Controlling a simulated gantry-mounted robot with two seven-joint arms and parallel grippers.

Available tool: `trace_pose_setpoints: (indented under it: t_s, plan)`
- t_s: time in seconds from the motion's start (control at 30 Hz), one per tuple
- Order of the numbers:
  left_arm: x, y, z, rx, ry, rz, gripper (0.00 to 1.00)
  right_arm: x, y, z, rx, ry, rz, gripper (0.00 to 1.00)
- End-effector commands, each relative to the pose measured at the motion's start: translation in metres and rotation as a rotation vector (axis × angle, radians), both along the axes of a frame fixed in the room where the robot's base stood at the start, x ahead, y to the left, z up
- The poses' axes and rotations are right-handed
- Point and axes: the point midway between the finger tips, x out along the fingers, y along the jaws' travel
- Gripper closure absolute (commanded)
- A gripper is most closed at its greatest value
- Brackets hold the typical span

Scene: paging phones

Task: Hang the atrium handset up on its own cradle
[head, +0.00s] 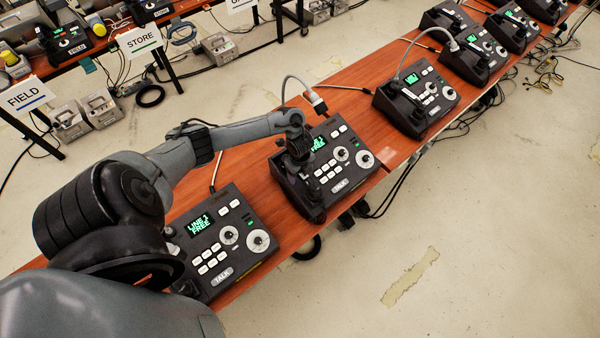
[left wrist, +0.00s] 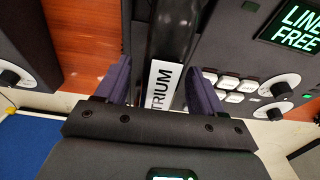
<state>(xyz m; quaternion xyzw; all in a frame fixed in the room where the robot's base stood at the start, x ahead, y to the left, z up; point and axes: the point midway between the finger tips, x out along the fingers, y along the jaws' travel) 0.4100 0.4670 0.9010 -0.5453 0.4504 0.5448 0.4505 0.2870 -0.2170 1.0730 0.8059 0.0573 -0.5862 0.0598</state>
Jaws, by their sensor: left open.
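The atrium handset (left wrist: 175,40) is a black bar with a white label, of which "TRIUM" shows. It runs between the two purple fingers of my left gripper (left wrist: 160,72), which are open on either side of it. In the head view my left gripper (head: 299,153) points down over the left side of the middle phone (head: 345,165). The handset's lower end (head: 315,212) shows there along that side, and it appears to lie on the cradle. The gripper hides the rest of the handset and most of the cradle. The phone's screen (left wrist: 297,27) reads LINE FREE. My right gripper is not in view.
A nearer phone (head: 225,240) and a farther phone (head: 415,98) stand on the same wooden table (head: 345,85). A pale cable (head: 290,82) loops behind the middle phone. Signs reading FIELD (head: 27,97) and STORE (head: 138,41) stand at left.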

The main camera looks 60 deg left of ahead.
Motion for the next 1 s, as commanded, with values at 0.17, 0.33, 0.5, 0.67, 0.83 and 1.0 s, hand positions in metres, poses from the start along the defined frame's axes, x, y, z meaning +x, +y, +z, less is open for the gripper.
trace_pose_setpoints:
  t_s: [0.17, 0.33, 0.5, 0.67, 0.83, 1.0]
  plan:
    - [0.000, 0.000, 0.004, 0.000, -0.001, -0.001, 0.32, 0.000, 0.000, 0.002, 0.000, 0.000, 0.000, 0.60]
    - [0.001, 0.000, 0.022, 0.001, -0.002, -0.002, 0.32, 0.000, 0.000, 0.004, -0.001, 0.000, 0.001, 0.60]
    - [0.000, 0.000, 0.037, 0.000, -0.001, -0.001, 0.32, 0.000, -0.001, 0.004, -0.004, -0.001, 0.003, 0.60]
    - [0.000, 0.000, 0.042, -0.001, 0.000, -0.001, 0.32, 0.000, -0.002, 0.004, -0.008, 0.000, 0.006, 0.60]
    - [0.000, 0.000, 0.042, 0.000, 0.000, 0.000, 0.32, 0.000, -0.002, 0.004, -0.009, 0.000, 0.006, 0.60]
    - [0.000, 0.000, 0.042, 0.000, 0.000, 0.000, 0.32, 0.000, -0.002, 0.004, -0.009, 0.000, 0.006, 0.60]
